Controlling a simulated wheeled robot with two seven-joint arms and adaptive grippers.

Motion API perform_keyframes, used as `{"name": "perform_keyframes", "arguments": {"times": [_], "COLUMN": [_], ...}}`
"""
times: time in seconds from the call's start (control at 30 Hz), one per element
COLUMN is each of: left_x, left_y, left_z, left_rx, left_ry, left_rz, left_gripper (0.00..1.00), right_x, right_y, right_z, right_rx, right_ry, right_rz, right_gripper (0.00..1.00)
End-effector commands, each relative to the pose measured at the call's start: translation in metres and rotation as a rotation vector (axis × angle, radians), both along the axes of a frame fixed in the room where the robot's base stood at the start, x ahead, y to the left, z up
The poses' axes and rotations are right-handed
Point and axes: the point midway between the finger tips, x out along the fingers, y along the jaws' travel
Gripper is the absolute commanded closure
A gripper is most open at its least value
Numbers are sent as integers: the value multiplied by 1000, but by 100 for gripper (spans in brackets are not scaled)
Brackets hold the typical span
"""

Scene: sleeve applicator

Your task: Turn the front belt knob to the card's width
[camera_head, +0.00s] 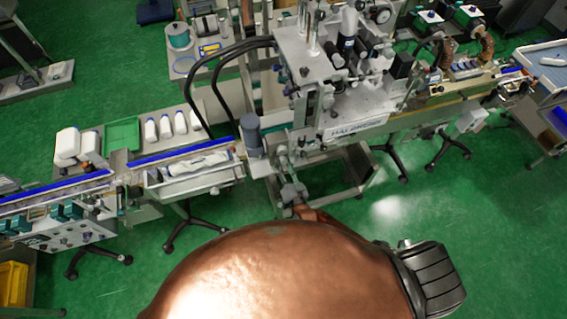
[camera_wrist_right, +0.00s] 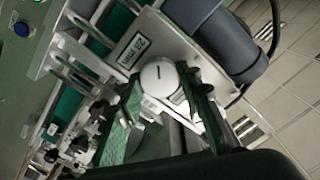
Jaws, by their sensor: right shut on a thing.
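The front belt knob (camera_wrist_right: 160,77) is a round white dial with a short dark mark on its face. In the right wrist view it sits between the fingers of my right gripper (camera_wrist_right: 163,96), which is shut on it. The print is tilted and too small to read surely. In the head view my right gripper (camera_head: 287,178) is at the front of the machine, below the grey motor cylinder (camera_head: 251,135); the knob is hard to make out there. My left gripper is not in view.
The labelling machine (camera_head: 345,110) stands above and behind my right gripper. A conveyor (camera_head: 180,153) with a blue edge runs to the left, and another stretch runs to the upper right. White bottles (camera_head: 165,126) stand behind the left conveyor. Green floor is open at the right.

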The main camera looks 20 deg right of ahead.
Motion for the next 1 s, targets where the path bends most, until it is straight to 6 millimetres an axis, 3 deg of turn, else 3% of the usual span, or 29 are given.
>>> {"name": "perform_keyframes", "arguments": {"times": [0.5, 1.0], "left_x": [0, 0], "left_y": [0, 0], "left_z": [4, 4], "left_rx": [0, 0], "left_ry": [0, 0], "left_rz": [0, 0], "left_gripper": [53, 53], "right_x": [-1, -1], "right_y": [0, 0], "right_z": [-1, -1], "right_rx": [-244, -282], "right_ry": [-7, -8], "right_rz": [-2, 0], "right_gripper": [92, 92]}}
